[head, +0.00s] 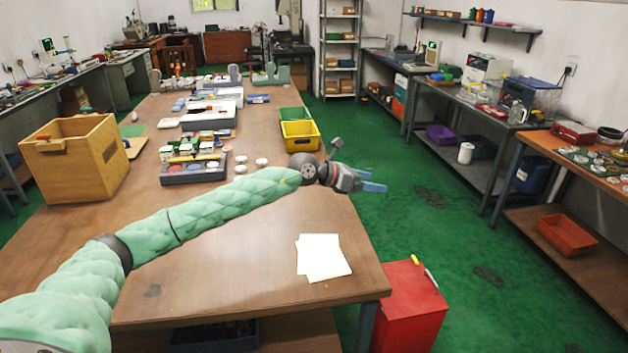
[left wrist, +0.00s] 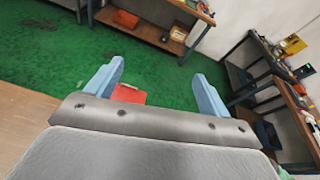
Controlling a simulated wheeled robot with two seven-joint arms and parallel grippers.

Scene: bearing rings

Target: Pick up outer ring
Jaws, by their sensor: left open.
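My left gripper (head: 374,182) is past the right edge of the wooden table (head: 230,255), over the green floor. Its two blue fingers also show in the left wrist view (left wrist: 158,70), spread apart with nothing between them in their grip. I cannot make out a clear outer ring in either view. Small pale round pieces (head: 262,162) lie on the table left of the gripper; they are too small to tell if they are rings. My right gripper is not in view.
A wooden crate (head: 75,160) is at the left. White papers (head: 322,257) lie near the front corner. A red cabinet (head: 408,310) stands below.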

